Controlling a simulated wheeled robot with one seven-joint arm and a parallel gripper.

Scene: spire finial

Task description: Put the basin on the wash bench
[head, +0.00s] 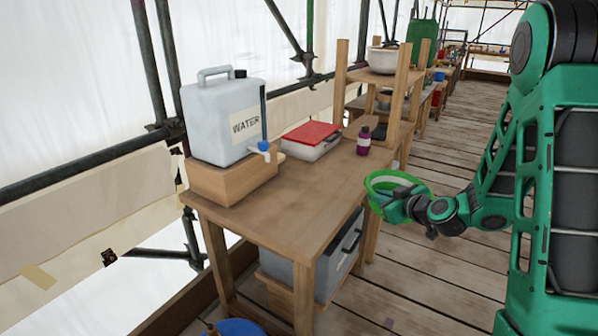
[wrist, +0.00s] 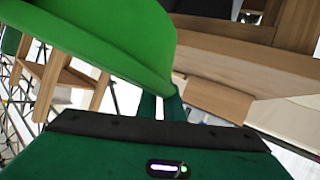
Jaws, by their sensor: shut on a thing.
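The green basin (head: 391,181) is held at the right end of the wooden wash bench (head: 297,210), about level with its top in the head view. My gripper (head: 384,204) is shut on the basin, which is tilted in its grasp. In the wrist view the basin (wrist: 110,40) fills the upper left, with its rim running down to the fingers (wrist: 160,105). I cannot tell whether the basin touches the bench. The bench's front middle is bare.
On the bench stand a water container (head: 222,118) with a blue tap on a wooden block (head: 222,180), a red-lidded box (head: 311,138) and a purple bottle (head: 364,141). A grey bin (head: 335,262) sits underneath. A wooden shelf (head: 404,105) stands behind. Plank floor (head: 440,270) lies free to the right.

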